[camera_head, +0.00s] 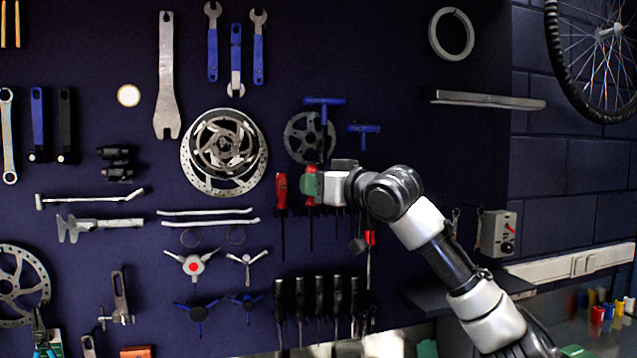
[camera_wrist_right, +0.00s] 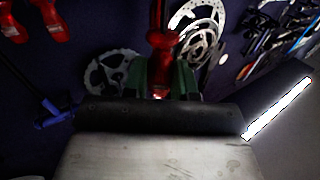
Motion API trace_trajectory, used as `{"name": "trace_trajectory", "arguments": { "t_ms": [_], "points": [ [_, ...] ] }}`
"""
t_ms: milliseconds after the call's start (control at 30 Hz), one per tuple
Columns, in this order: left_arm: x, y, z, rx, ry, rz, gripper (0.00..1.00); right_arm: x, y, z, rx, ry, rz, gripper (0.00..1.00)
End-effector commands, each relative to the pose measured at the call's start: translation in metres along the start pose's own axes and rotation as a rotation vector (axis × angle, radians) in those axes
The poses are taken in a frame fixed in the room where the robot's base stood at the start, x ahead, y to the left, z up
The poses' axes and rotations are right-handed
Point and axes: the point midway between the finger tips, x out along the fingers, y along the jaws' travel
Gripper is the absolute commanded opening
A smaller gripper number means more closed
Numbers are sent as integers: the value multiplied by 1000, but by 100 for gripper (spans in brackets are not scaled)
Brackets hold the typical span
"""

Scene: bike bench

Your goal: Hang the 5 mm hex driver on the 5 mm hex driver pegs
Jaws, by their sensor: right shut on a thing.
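My right gripper (camera_head: 311,186) has green fingertips and is shut on a red-handled driver in front of the dark tool board. In the right wrist view, the driver's red handle (camera_wrist_right: 162,45) sits between the green fingers of the right gripper (camera_wrist_right: 161,80). In the head view the driver looks upright, its thin dark shaft (camera_head: 311,232) pointing down. The size marking cannot be read. I cannot make out the 5 mm pegs, and the gripper and arm cover part of the board there. My left gripper is not in view.
Another red-handled driver (camera_head: 281,190) hangs just left of the gripper. Blue T-handle tools (camera_head: 324,101) and a chainring (camera_head: 302,138) are above. Several dark-handled drivers (camera_head: 318,295) hang below. A brake rotor (camera_head: 190,165) is to the left, and a metal shelf (camera_head: 488,100) is at right.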

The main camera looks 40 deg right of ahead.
Motion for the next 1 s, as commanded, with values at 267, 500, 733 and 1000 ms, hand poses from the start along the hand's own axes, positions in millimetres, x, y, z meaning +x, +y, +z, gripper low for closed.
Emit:
{"name": "trace_trajectory", "arguments": {
  "t_ms": [267,500,733,1000],
  "points": [
    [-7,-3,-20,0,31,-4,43,15,8,0,2,0,0,1],
    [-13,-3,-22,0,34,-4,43,27,16,0,2,0,-1,1],
    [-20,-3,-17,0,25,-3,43,39,22,1,2,0,0,1],
    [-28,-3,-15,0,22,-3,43,54,30,2,1,-1,-2,1]
  ]
}}
